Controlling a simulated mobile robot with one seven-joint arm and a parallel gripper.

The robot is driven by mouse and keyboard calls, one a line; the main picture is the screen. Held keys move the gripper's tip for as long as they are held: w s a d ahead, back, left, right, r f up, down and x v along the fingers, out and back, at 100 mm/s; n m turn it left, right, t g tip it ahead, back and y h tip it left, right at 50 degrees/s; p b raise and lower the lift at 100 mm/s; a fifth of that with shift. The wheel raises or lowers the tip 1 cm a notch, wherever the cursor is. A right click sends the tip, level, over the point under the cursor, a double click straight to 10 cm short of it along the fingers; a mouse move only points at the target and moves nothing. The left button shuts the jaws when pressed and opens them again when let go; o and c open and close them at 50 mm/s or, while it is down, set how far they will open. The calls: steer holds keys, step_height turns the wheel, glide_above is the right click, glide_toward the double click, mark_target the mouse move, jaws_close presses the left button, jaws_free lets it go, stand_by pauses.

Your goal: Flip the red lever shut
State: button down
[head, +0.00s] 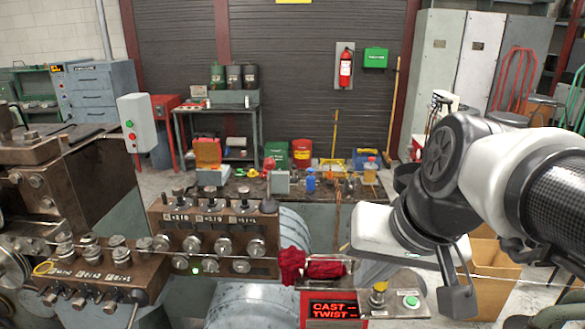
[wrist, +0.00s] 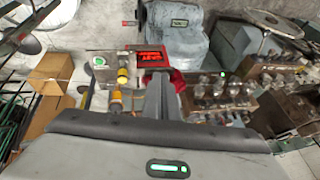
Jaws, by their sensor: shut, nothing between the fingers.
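My gripper (head: 458,300) hangs above the right of the machine's front edge in the head view. In the wrist view its shut, empty fingers (wrist: 157,90) point toward the control panel. A small rod with a red end (wrist: 130,23) shows beyond the panel in the wrist view, apart from my fingers.
A red-lit display (head: 333,310) reads "CAST TWIST". A yellow knob (head: 378,290) and a green button (head: 411,301) are to its right. Red cloths (head: 326,268) lie behind it. Machine blocks with many knobs (head: 215,235) fill the left. A cardboard box (head: 490,258) stands at right.

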steer(key=w+a+f+m+y+b, duration=0.2)
steer(key=w+a+y+b, duration=0.3)
steer(key=w, duration=0.5)
steer(key=m+t+y+b, duration=0.4)
steer(key=m+y+b, duration=0.15)
steer(key=y, duration=0.25)
glide_toward(269, 177)
steer(key=w+d+r, duration=0.2)
steer(key=w+d, duration=0.2)
steer(key=w, duration=0.3)
steer(key=shift+d+r+n+b, duration=0.15)
steer(key=shift+r+n+b, duration=0.1)
steer(key=shift+b, duration=0.2)
steer(key=w+a, duration=0.1)
steer(key=a, duration=0.8)
steer(key=shift+a+f, duration=0.2)
steer(key=shift+w, duration=0.15)
